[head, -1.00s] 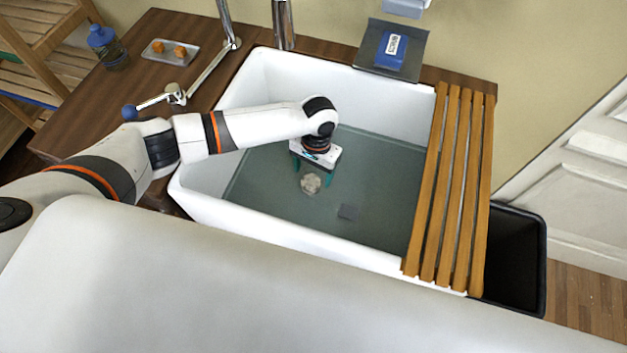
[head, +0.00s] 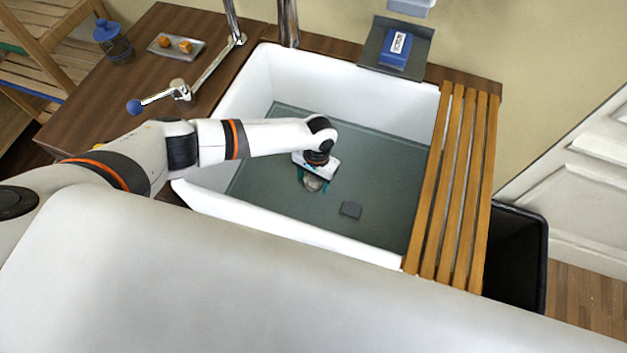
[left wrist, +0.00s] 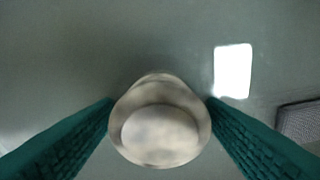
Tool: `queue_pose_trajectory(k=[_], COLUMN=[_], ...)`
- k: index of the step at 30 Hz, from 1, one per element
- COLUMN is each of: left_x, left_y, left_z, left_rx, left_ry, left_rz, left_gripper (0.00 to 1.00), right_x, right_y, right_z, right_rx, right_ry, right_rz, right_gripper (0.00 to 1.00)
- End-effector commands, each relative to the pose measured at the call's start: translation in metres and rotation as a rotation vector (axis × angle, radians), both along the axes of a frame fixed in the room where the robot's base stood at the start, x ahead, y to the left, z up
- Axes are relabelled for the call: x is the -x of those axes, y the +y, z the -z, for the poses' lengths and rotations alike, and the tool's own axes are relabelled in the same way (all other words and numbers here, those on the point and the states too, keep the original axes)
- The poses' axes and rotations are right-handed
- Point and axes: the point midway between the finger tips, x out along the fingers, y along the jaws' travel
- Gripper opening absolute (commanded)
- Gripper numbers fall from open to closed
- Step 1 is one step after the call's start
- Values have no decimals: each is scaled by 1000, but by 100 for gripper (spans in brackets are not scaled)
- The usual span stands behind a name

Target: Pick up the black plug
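A pale, off-white rounded piece with a knob-like top (left wrist: 160,130) sits between the teal fingers of my left gripper (left wrist: 160,102). In the head view this pale piece (head: 313,184) is low in the sink, partly hidden by the left gripper (head: 314,181). The fingers stand wide apart, one on each side of it and very close; I cannot tell whether they touch it. No clearly black plug shows. A dark grey, flat square block (head: 351,210) lies on the sink floor to the right; its edge shows in the left wrist view (left wrist: 300,120). My right gripper is out of view.
The white sink (head: 225,212) has high walls around the gripper and a grey-green interior. A slatted wooden rack (head: 455,185) covers its right side.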

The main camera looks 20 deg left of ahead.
Motion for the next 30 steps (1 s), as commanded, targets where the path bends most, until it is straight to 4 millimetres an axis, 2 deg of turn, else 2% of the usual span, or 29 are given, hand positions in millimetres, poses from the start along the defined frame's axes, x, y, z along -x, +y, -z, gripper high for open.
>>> queue_pose_trajectory(k=[1,7,14,17,30], left_x=[0,0,0,-1,-1], left_y=[0,0,0,0,0], left_z=[0,0,-2,-9,-87], left_rx=[0,0,0,1,2], left_ry=[0,0,-1,-2,-3], left_rz=[0,-1,-1,-1,1], left_gripper=[55,23,22,22,22], right_x=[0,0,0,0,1], right_y=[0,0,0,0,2], right_z=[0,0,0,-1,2], right_rx=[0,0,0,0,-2], right_ry=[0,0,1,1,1], right_rz=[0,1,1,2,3], right_gripper=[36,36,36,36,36])
